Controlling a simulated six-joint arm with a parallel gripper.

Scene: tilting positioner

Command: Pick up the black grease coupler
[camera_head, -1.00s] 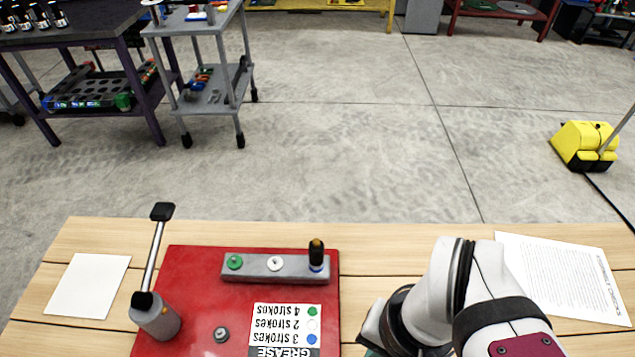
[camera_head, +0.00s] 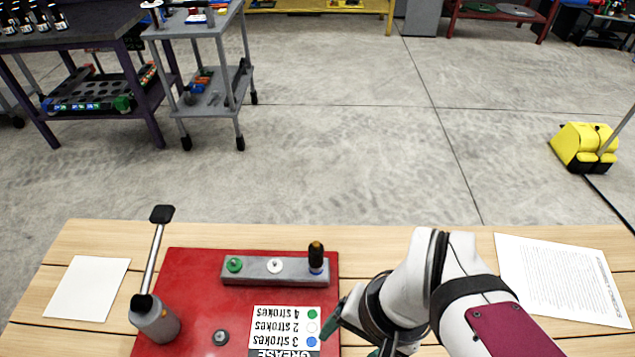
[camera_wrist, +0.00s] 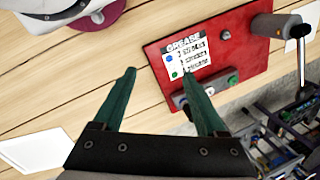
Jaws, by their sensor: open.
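The black grease coupler (camera_head: 316,257) stands upright at the right end of a grey bar (camera_head: 290,281), over a blue-ringed fitting. It has a brass-coloured top. In the wrist view the bar's near end, where the coupler stands, is partly covered by my right finger, so the coupler is hard to make out. My gripper (camera_head: 352,335) is near the red plate's right edge, in front of and to the right of the coupler, apart from it. In the wrist view my gripper (camera_wrist: 159,76) has its two green fingers wide apart with nothing between them.
The red plate (camera_head: 190,290) bears the bar with green (camera_head: 234,264) and white (camera_head: 275,265) fittings and a grease stroke card (camera_head: 285,325). A grey cylinder with a tall lever (camera_head: 155,318) stands at its left. Paper sheets lie at both sides of the wooden bench.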

